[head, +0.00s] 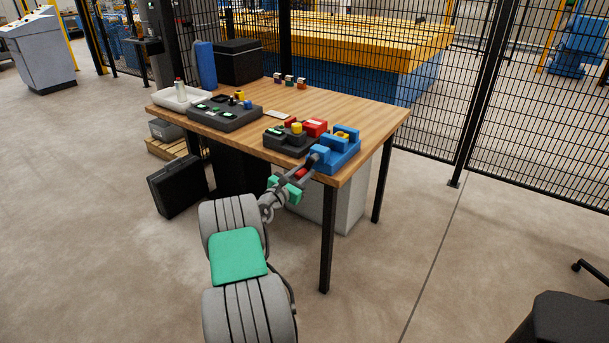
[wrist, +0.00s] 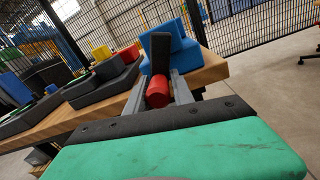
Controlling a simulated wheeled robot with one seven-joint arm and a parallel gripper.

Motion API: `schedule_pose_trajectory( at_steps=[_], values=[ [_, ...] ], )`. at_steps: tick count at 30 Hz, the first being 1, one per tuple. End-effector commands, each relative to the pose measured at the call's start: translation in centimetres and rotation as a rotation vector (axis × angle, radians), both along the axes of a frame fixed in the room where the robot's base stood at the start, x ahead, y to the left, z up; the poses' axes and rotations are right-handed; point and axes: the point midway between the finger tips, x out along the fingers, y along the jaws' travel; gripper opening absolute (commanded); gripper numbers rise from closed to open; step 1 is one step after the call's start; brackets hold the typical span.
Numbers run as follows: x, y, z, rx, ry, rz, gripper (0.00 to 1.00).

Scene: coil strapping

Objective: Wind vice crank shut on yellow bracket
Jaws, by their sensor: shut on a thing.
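The blue vice (head: 347,157) sits at the near right corner of the wooden table; it also shows in the wrist view (wrist: 183,52). The yellow bracket (head: 342,134) is between the blue parts of the vice; I cannot tell whether the jaws touch it. In the wrist view I cannot make it out behind the vice. The crank has a dark arm (wrist: 160,52) and a red handle (wrist: 158,94). My gripper (head: 303,169) is at the table's edge, its two grey fingers shut on the red handle, one on each side.
Left of the vice is a dark fixture (head: 284,141) with a yellow knob, and a red block (head: 315,127). A dark tray-like panel (head: 225,118) and a white bin (head: 180,97) are farther left. A mesh fence (head: 530,120) stands behind.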

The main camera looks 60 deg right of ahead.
Motion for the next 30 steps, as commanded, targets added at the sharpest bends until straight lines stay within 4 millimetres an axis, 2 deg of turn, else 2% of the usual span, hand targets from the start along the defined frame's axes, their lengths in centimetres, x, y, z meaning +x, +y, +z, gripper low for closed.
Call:
schedule_pose_trajectory(
  at_steps=[12, 30],
  values=[
    [1.7, -0.2, 1.1, -0.061, -0.335, 0.008, 0.0],
    [3.0, -0.4, 3.8, -0.152, -0.901, 0.009, 0.0]
  ],
)
